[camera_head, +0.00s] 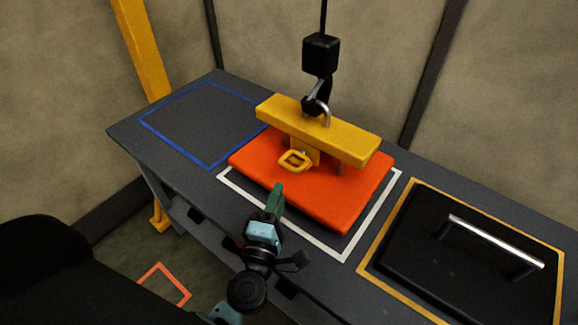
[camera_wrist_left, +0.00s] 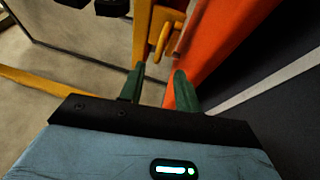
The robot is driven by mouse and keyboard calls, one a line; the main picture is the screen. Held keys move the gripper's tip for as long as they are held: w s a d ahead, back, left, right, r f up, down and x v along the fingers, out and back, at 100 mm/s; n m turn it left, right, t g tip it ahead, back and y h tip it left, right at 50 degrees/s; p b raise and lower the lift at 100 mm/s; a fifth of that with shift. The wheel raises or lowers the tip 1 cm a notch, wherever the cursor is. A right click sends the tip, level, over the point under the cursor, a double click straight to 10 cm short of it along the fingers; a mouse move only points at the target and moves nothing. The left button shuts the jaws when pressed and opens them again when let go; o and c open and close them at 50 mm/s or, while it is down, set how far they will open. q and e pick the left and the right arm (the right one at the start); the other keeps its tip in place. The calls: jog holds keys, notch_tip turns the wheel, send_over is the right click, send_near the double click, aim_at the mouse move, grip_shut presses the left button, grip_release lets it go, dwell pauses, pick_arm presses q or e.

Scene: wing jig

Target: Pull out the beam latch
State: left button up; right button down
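The yellow beam (camera_head: 345,138) lies across the orange panel (camera_head: 335,200), with a hook hanging at its top. The beam latch (camera_head: 294,160) is a yellow ring-shaped pull on the beam's near side. In the left wrist view the latch's ring (camera_wrist_left: 161,42) shows ahead of the fingers, close to the orange panel (camera_wrist_left: 215,45). My left gripper (camera_head: 275,196) has green fingers and is in front of the panel's near edge, short of the latch. In the left wrist view my left gripper (camera_wrist_left: 158,77) has its fingers apart with nothing between them. My right gripper is not seen.
A black hoist block with a hook (camera_head: 320,54) hangs above the beam. A black case with a metal handle (camera_head: 470,265) lies on the table's right inside a yellow outline. A blue-outlined area (camera_head: 205,125) at the left is empty.

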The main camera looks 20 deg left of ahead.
pick_arm(q)
jog(key=shift+w+a+r+p, duration=0.15)
jog(key=shift+w+a+r, duration=0.05)
jog(key=shift+w, duration=1)
jog(key=shift+w+a+r+p, duration=0.15)
jog(key=shift+w, duration=1.1)
jog(key=shift+w+a+r+p, duration=0.15)
jog(key=shift+w+a+r, duration=0.05)
jog(key=shift+w, duration=1)
jog(key=shift+c, duration=0.4)
grip_shut()
